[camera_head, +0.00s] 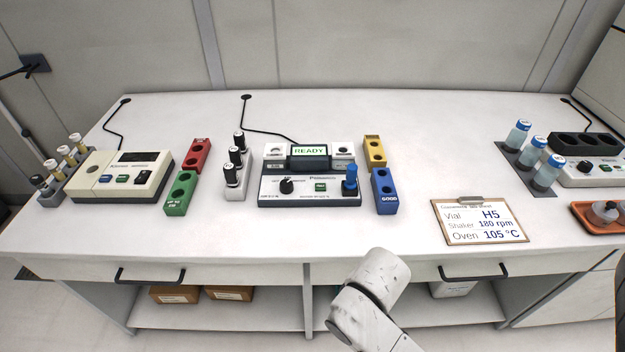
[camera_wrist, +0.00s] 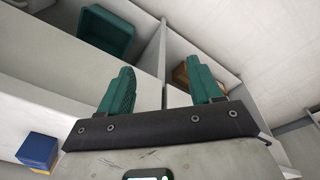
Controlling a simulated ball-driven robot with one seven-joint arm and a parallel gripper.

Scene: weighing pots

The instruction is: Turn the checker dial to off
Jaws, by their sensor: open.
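The checker (camera_head: 311,196) stands at the middle of the bench in the head view. Its display (camera_head: 309,151) reads READY. Its black dial (camera_head: 286,186) sits at the front left of the panel; the pointer's setting is too small to read. A green button (camera_head: 320,187) is right of the dial, and a blue upright piece (camera_head: 350,182) stands at the panel's right. My gripper (camera_wrist: 160,84) shows in the wrist view with its two teal fingers apart and nothing between them. It is below the bench top, away from the checker. The head view shows only my arm, in front of the bench.
Black-capped vials (camera_head: 233,172) stand in a white rack close left of the checker. Red and green blocks (camera_head: 181,190) lie farther left; yellow and blue blocks (camera_head: 384,188) are close right. A clipboard (camera_head: 479,222) lies at the front right. Bench front between is clear.

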